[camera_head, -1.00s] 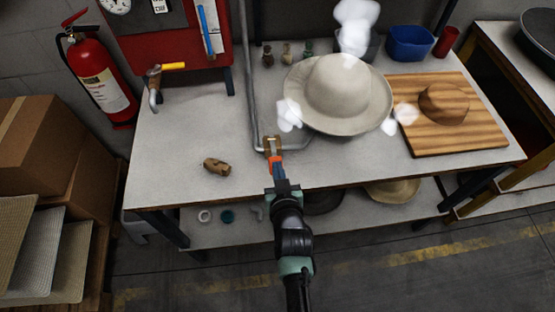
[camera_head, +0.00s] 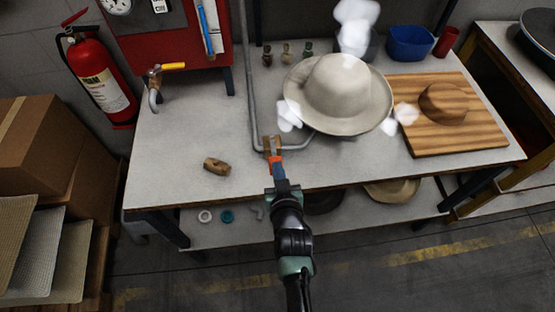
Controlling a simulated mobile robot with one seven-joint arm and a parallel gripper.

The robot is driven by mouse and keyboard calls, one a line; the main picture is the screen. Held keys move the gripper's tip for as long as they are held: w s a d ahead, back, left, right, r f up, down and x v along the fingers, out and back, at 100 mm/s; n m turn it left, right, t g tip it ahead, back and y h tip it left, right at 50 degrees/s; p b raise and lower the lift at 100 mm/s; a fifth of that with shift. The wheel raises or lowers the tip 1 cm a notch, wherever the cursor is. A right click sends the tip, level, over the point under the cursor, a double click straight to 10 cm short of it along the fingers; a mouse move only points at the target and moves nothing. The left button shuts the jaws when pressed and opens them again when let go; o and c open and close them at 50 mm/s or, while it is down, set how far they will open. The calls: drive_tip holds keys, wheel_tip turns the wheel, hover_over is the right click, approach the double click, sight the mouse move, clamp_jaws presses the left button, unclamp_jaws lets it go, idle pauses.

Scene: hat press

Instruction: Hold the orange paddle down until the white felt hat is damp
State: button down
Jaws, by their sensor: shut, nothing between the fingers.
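The white felt hat (camera_head: 338,88) shows as a pale, greyish-cream hat, brim down at the back middle of the bench, with white steam puffs around it. Whether it is damp I cannot tell. A brass fitting (camera_head: 268,144) sits at the near end of the grey pipe, left of the hat. The orange paddle (camera_head: 275,164) sticks out from this fitting toward me. My gripper (camera_head: 279,174) is shut and empty at the paddle's near end, seemingly touching it. The contact is too small to see clearly, and I cannot tell how far the paddle is pressed.
The grey pipe (camera_head: 252,100) runs along the bench (camera_head: 190,125) and under the hat. A wooden board (camera_head: 487,125) with a brown hat form (camera_head: 443,103) lies right. A small brown wooden piece (camera_head: 216,166) lies left. A yellow-handled tap (camera_head: 172,66) stands at the back left.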

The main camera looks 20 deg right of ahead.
idle(0.4)
drive_tip(key=shift+r+p, duration=0.7)
drive_tip(key=shift+r, duration=0.05)
drive_tip(key=r+p, duration=0.2)
drive_tip(key=r, duration=0.1)
drive_tip(key=r+p, duration=0.1)
drive_tip(key=r, duration=0.1)
drive_tip(key=shift+w+d, duration=0.1)
drive_tip(key=shift+w, duration=0.15)
drive_tip(key=f+v, duration=0.1)
drive_tip(key=v, duration=0.8)
drive_tip(key=shift+s+a+f+b, duration=0.25)
drive_tip(key=shift+s+b, duration=0.1)
drive_tip(key=shift+s, duration=0.4)
drive_tip(key=shift+r, duration=0.1)
